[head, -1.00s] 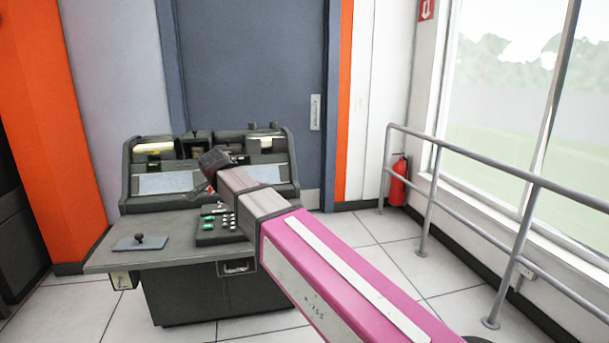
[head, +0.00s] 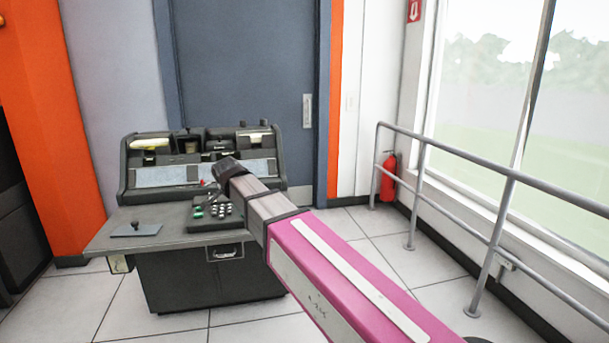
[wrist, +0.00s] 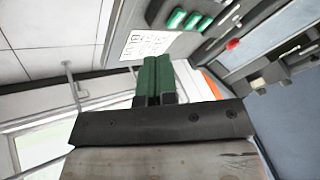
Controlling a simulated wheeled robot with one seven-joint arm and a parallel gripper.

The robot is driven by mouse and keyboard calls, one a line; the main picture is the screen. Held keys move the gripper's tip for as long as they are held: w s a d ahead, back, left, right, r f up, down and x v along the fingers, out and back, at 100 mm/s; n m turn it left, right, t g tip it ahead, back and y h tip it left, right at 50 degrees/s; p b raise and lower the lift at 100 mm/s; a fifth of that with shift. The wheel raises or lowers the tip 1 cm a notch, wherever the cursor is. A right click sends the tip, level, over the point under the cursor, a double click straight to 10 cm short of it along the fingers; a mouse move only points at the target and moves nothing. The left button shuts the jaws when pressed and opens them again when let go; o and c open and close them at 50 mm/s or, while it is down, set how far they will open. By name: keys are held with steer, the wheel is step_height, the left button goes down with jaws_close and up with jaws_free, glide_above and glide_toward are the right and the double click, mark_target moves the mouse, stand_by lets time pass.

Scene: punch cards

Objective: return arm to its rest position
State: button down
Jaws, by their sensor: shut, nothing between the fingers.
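My arm, with a pink and grey casing, reaches from the lower right toward the console in the head view. The wrist end, with my gripper, is in front of the console (head: 140,240), and the fingers are hard to make out there. In the wrist view my gripper (wrist: 153,80) shows two dark green fingers side by side, closed together with nothing between them. Beyond the fingertips is the console panel with green buttons (wrist: 180,19) and a white sheet with markings (wrist: 148,44). The fingers appear apart from the panel.
The console has a button pad (head: 217,212) and a small lever on a plate (head: 136,229). A blue-grey door (head: 240,75) stands behind it. A metal railing (head: 470,163) and a red fire extinguisher (head: 387,178) are at the right. The tiled floor between console and railing is clear.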

steer(key=s+d+f+n+g, duration=0.2)
steer(key=s+d+f+n, duration=0.1)
steer(key=d+f, duration=1.05)
steer(key=s+d+f+n+g, duration=0.25)
steer(key=d+f, duration=0.65)
steer(key=d, duration=0.9)
steer(key=s+d+f+n+g, duration=0.2)
steer(key=s+d+f, duration=0.5)
steer(key=d, duration=0.3)
steer(key=shift+s+f, duration=0.35)
steer(key=shift+s, duration=0.3)
steer(key=shift+d, duration=0.1)
